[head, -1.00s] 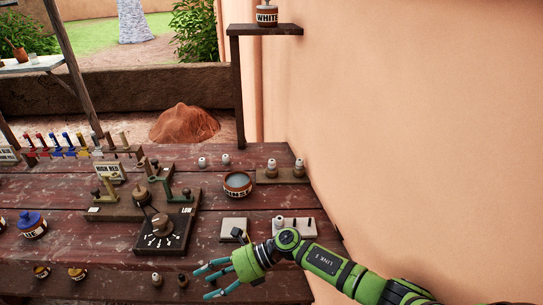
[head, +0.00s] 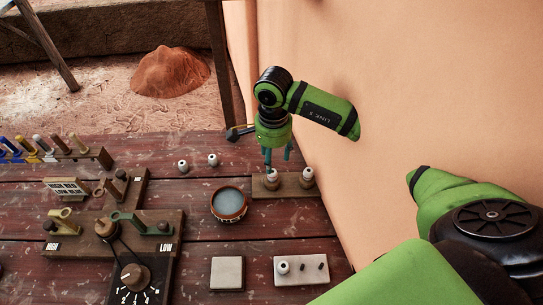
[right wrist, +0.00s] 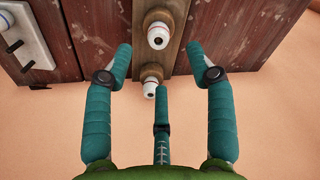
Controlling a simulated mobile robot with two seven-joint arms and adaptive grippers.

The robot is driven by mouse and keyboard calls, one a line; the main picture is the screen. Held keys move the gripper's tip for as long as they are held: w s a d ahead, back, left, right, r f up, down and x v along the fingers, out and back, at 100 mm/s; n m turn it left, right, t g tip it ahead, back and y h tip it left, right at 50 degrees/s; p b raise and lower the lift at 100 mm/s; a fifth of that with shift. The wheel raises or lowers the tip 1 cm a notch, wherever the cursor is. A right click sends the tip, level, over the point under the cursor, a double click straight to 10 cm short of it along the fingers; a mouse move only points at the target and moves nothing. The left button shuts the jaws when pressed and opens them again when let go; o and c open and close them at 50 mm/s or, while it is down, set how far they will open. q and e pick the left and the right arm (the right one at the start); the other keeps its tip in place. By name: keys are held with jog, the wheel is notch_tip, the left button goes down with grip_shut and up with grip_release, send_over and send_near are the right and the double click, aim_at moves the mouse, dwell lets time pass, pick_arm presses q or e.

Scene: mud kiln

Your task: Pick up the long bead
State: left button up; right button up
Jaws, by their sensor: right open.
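Two pale beads with dark holes sit on a wooden board near the wall: a left one (head: 272,178) and a right one (head: 307,177). In the right wrist view they show as an upper bead (right wrist: 157,36) and a lower bead (right wrist: 150,86). I cannot tell for sure which is the long bead. My right gripper (head: 277,158) is open and empty, pointing down over the left bead, whose top its fingers partly cover. In the right wrist view its three teal fingers (right wrist: 161,74) are spread. My left gripper is not in view.
Two small beads (head: 198,162) stand on the red table left of the board (head: 287,190). A water bowl (head: 229,204), a grey tile (head: 227,273) and a white peg block (head: 308,268) are nearer. The dial stand (head: 131,278) is left. The wall closes the right side.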

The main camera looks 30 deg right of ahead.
aim_at(272, 176)
jog(key=shift+s+a+f+p, duration=0.15)
jog(key=shift+s+f+p, duration=0.05)
jog(key=shift+f+p, duration=0.35)
jog(key=shift+s+a+f+p, duration=0.1)
jog(key=shift+s+f+p, duration=0.1)
jog(key=shift+f+p, duration=0.3)
jog(key=f, duration=0.2)
jog(key=f+p, duration=0.1)
jog(key=shift+w+f, duration=0.3)
jog(key=shift+f, duration=0.1)
jog(key=shift+d+f, duration=0.1)
jog(key=shift+f, duration=0.1)
jog(key=c, duration=0.9)
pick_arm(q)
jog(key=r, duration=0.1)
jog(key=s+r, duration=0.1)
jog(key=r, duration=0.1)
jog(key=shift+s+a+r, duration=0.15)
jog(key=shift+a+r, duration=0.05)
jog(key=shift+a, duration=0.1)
pick_arm(e)
jog(key=shift+c, duration=0.3)
